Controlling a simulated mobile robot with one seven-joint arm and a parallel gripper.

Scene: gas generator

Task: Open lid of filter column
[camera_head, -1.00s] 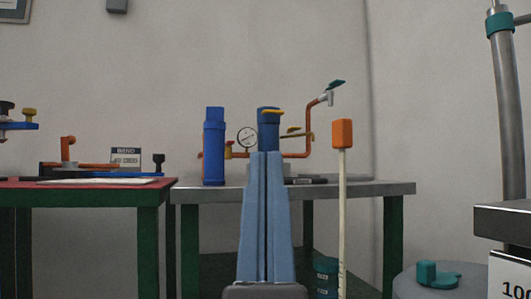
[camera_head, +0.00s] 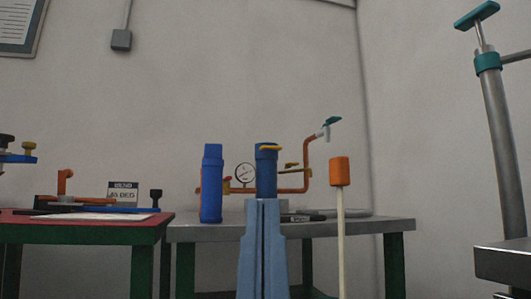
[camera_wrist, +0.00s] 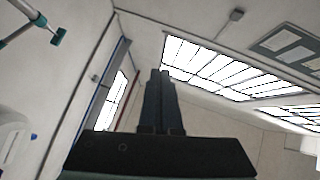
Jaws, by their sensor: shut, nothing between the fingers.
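I cannot tell for certain which is the filter column. My gripper (camera_head: 262,203) is shut and empty, its light-blue fingers pointing up in front of the right column and hiding its lower part. In the wrist view, my dark shut gripper (camera_wrist: 160,74) points toward the ceiling and no column shows.
A round gauge (camera_head: 244,174) and orange pipe (camera_head: 306,165) adjoin the columns. An orange block on a pale pole (camera_head: 340,171) stands to the right. A red-topped table (camera_head: 80,226) is at left. A metal pipe (camera_head: 503,130) rises at far right.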

